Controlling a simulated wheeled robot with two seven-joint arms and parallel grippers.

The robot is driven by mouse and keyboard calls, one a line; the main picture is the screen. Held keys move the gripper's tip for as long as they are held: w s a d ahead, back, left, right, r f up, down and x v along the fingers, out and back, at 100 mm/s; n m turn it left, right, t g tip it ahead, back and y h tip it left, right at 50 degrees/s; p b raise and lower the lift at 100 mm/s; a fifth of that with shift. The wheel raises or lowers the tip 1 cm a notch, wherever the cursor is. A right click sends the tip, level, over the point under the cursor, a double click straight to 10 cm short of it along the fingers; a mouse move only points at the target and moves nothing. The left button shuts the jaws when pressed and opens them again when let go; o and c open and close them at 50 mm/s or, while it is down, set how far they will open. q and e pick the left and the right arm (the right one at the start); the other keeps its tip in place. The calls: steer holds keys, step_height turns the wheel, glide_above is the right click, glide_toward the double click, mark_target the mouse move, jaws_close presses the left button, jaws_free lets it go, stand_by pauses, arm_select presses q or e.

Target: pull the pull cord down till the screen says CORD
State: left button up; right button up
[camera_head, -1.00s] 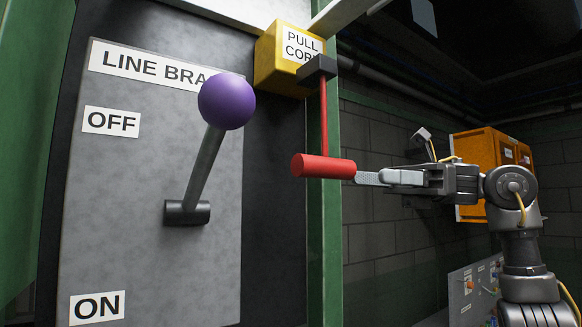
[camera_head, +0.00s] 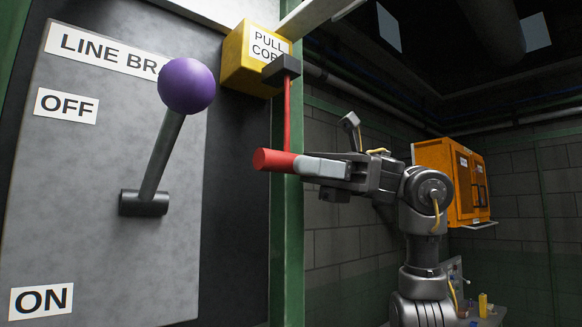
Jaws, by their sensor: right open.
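The yellow pull cord box (camera_head: 236,68) is mounted high, with a "PULL CORD" label partly covered by a dark bracket. A red cord (camera_head: 287,118) hangs from that bracket to a red horizontal handle (camera_head: 271,160). My right gripper (camera_head: 304,166) comes from the right and its fingers lie at the handle's right end, overlapping it in the picture. It is open; whether the fingers touch the handle I cannot tell. My left gripper is not in view. No screen is in view.
A grey panel at left carries a lever with a purple knob (camera_head: 187,86), tilted up, between "OFF" and "ON" labels. A green post (camera_head: 293,240) stands behind the cord. An orange cabinet (camera_head: 450,180) hangs on the far brick wall.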

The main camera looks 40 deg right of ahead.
steer(key=shift+a, duration=0.6)
